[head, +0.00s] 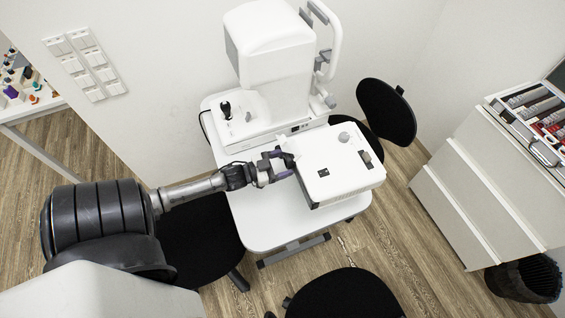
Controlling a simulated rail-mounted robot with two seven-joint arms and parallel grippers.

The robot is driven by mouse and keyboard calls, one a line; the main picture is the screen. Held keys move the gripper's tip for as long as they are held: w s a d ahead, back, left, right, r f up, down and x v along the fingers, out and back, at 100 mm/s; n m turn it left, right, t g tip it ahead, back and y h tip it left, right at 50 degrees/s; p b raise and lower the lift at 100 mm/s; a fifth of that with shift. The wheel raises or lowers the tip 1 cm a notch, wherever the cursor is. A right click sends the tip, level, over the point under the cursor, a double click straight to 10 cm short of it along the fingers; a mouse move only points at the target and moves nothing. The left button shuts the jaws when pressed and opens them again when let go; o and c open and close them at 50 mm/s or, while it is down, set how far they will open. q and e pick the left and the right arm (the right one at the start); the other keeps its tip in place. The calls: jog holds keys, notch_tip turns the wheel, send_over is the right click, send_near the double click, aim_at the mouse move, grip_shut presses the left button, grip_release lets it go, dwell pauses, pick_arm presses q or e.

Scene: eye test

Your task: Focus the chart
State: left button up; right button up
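A white box-shaped device (340,185), which looks like the chart projector, sits on the white table (262,228). It has a round grey knob on top and a dark square on its face. My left gripper (284,165) is at the left side of this device. Its fingers are apart, with their tips at or very near a small dark part on that side. I cannot tell whether they touch or grip it. No chart picture shows on the walls. My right gripper is not in view.
A large white eye instrument (275,50) with a joystick (226,110) stands on the back of the table. Black stools (345,295) surround it. A white drawer cabinet (480,185) with a lens case stands right, a dark waste basket (525,280) below. Wall switches (85,62) are at upper left.

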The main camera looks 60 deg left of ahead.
pick_arm(q)
jog(key=c, duration=0.6)
jog(key=shift+r+m+p, duration=0.2)
jog(key=shift+m+p, duration=0.45)
jog(key=shift+m, duration=0.15)
jog(key=shift+c, duration=0.2)
jog(key=shift+m+p, duration=0.4)
jog(key=shift+m, duration=0.8)
jog(key=shift+f+m, duration=0.2)
jog(key=shift+m, duration=0.3)
jog(key=o, duration=0.9)
